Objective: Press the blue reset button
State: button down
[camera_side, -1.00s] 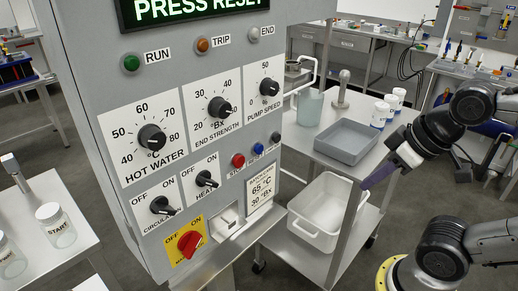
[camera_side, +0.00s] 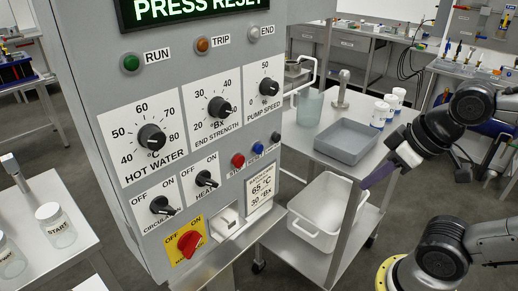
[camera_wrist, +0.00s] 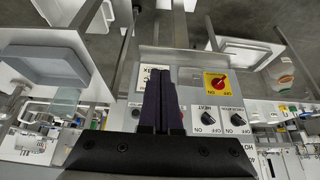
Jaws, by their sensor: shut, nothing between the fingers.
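The blue reset button (camera_side: 258,148) is a small round button on the grey control panel, between a red button (camera_side: 238,160) and a dark button (camera_side: 277,137). The green display (camera_side: 200,5) at the panel's top reads PRESS RESET. My gripper (camera_side: 366,186) has purple fingers and hangs to the right of the panel, well apart from the button. In the wrist view the fingers (camera_wrist: 158,88) are together and empty. They hide part of the panel there, and I cannot make out the blue button.
A red main switch (camera_side: 189,242) on a yellow plate and several black knobs are on the panel. A steel cart right of the panel holds a grey tray (camera_side: 346,141), a jug and small jars, with a white bin (camera_side: 321,208) below. A table with jars stands left.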

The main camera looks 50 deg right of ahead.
aim_at(259, 149)
jog(key=w+d+r+n+t+h, duration=0.1)
jog(key=w+d+r+t+h, duration=0.1)
jog(key=w+d, duration=0.25)
jog(key=w+a+f+n+t, duration=0.1)
jog(key=w+a+f+n, duration=0.5)
jog(key=w+n, duration=0.3)
jog(key=shift+w+f, duration=0.3)
jog(key=shift+w, duration=0.35)
jog(key=w, duration=0.8)
jog(key=shift+w, duration=0.4)
dwell(1.2)
jog(key=shift+w, duration=0.45)
